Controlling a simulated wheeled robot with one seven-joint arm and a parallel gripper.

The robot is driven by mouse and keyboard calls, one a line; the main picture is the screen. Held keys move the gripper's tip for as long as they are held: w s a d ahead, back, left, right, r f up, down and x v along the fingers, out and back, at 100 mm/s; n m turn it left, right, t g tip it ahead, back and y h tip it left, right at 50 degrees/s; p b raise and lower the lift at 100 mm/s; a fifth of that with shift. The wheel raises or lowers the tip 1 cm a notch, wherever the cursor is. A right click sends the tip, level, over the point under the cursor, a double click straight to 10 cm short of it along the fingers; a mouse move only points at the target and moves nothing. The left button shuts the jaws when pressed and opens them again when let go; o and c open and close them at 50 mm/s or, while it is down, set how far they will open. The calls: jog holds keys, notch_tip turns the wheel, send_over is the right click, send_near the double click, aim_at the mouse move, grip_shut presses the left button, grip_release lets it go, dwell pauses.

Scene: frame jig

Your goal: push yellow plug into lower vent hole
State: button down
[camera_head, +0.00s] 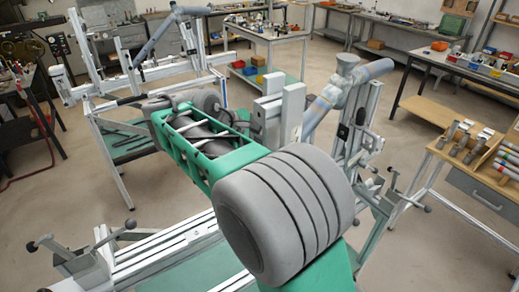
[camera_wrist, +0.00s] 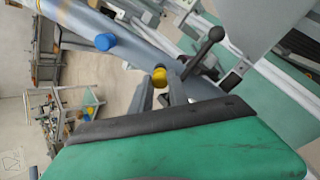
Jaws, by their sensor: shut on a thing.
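The yellow plug (camera_wrist: 159,77) is small and round, and shows between the tips of my gripper (camera_wrist: 163,85) in the wrist view. The two grey fingers are shut on it. Behind it runs a blue-grey frame tube (camera_wrist: 135,52), slanting down to the right. The plug overlaps the tube's lower part in the picture; I cannot tell whether it touches the tube. A blue plug (camera_wrist: 105,42) sits on the tube, up and left of the yellow one. The lower vent hole is not visible. In the head view the frame tube (camera_head: 326,105) stands clamped beyond my arm; the yellow plug is hidden there.
A black-knobbed clamp lever (camera_wrist: 204,46) rises close right of the plug. A second jig (camera_head: 110,85) stands at the back left. A wooden bench (camera_head: 455,165) with several tools is at the right. Open floor (camera_head: 425,235) lies between the jig and that bench.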

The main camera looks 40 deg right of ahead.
jog(key=shift+a+r, duration=0.15)
jog(key=shift+d+f, duration=0.25)
jog(key=shift+f, duration=0.1)
dwell(0.6)
jog(key=shift+r, duration=0.1)
jog(key=shift+a+r, duration=0.25)
jog(key=shift+a, duration=0.05)
jog(key=shift+d+f, duration=0.3)
jog(key=shift+f, duration=0.05)
dwell(0.6)
jog(key=shift+r, duration=0.15)
jog(key=shift+a+r, duration=0.2)
jog(key=shift+a, duration=0.1)
